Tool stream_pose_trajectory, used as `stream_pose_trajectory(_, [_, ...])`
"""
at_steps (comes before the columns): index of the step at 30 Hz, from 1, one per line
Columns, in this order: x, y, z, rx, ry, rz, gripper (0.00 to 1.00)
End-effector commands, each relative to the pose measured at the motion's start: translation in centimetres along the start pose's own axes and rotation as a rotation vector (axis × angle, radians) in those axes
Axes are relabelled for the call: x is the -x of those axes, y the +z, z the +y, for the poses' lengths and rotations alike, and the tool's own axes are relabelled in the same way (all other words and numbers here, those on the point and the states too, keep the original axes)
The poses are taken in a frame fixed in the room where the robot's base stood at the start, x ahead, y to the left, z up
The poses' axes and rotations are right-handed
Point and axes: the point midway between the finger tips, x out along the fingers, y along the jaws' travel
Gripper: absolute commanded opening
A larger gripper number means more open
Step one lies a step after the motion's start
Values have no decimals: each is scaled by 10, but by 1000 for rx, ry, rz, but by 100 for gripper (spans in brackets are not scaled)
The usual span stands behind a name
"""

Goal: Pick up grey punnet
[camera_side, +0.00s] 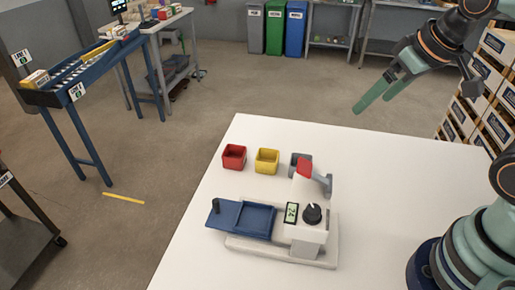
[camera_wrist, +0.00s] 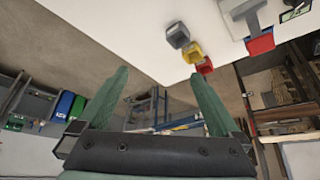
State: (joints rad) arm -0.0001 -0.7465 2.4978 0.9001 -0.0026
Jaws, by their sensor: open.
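The grey punnet (camera_side: 295,158) stands on the white table at the right end of a row of three punnets. In the side view it is partly hidden behind the red-topped part of the machine. It also shows in the wrist view (camera_wrist: 177,36), toward the top, beyond my fingers. My gripper (camera_side: 373,103) is open and empty, high above the table's far right side, well apart from the punnet. Its two green fingers spread wide in the wrist view (camera_wrist: 158,72).
A yellow punnet (camera_side: 267,162) and a red punnet (camera_side: 234,157) stand left of the grey one. A white machine (camera_side: 308,233) with a blue tray, dial and red-topped arm stands close in front. The table (camera_side: 390,180) is clear to the right.

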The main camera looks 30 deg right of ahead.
Motion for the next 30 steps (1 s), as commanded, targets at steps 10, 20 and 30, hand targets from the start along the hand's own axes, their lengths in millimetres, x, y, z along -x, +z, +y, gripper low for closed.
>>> stream_pose_trajectory(10, [-29, -28, -10, 213, -27, -143, 100])
stream_pose_trajectory(20, [-96, -54, -29, 515, -100, -324, 100])
stream_pose_trajectory(30, [-163, -55, -45, 741, -182, -451, 100])
